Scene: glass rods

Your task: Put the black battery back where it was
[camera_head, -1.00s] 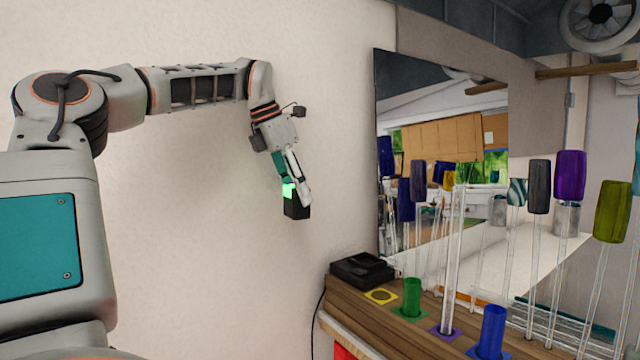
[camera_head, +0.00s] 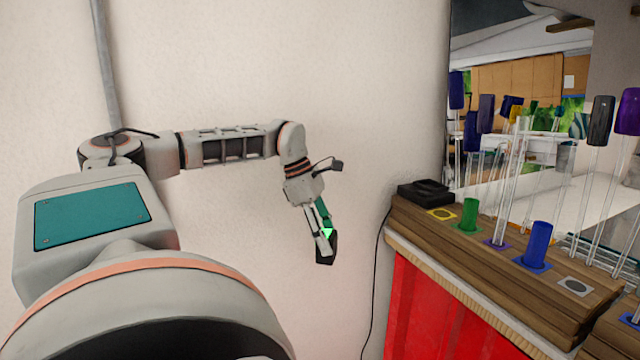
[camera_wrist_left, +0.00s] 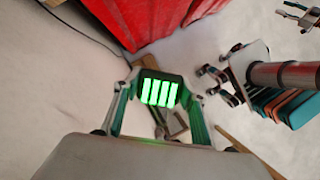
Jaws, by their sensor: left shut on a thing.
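The black battery (camera_head: 325,257) is in my left gripper (camera_head: 322,236), in front of the pale wall and left of the bench. The gripper is shut on it and points downward. In the left wrist view the battery (camera_wrist_left: 160,89) shows lit green bars between the two fingers (camera_wrist_left: 160,100). A black box-like dock (camera_head: 425,193) sits on the bench's left end, apart from the battery. What looks like my right gripper (camera_wrist_left: 300,14) shows small at the top right of the left wrist view; its jaw state is unclear.
The wooden bench (camera_head: 520,282) has a red front (camera_head: 430,315). It bears a green holder (camera_head: 469,215), a blue holder (camera_head: 538,243) and several glass rods with coloured ends. A mirror (camera_head: 500,50) stands behind. A cable (camera_head: 375,280) hangs left of the bench. Space beside the wall is free.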

